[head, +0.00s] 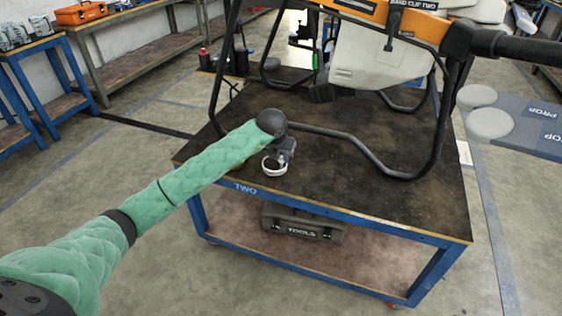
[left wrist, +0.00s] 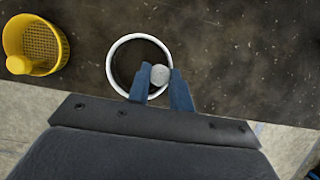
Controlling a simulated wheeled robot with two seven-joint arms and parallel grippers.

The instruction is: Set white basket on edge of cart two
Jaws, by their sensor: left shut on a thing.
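The white basket (head: 275,170) is small and round, with a white rim and a dark inside. It is at the front edge of cart two (head: 400,205), near the TWO label. In the left wrist view the basket (left wrist: 113,70) shows from above, at the dark cart top (left wrist: 235,60). My left gripper (head: 279,157) is shut at the basket's near side. Its blue fingers (left wrist: 158,82) close around a round grey knob (left wrist: 160,74) at the rim. I cannot tell whether the basket touches the cart top. My right gripper is not in view.
A yellow basket (left wrist: 58,48) sits on the cart top to the left. The drone's black landing frame (head: 345,140) stands on the cart behind my gripper. A tool case (head: 303,226) is on the lower shelf. The cart's front right is clear.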

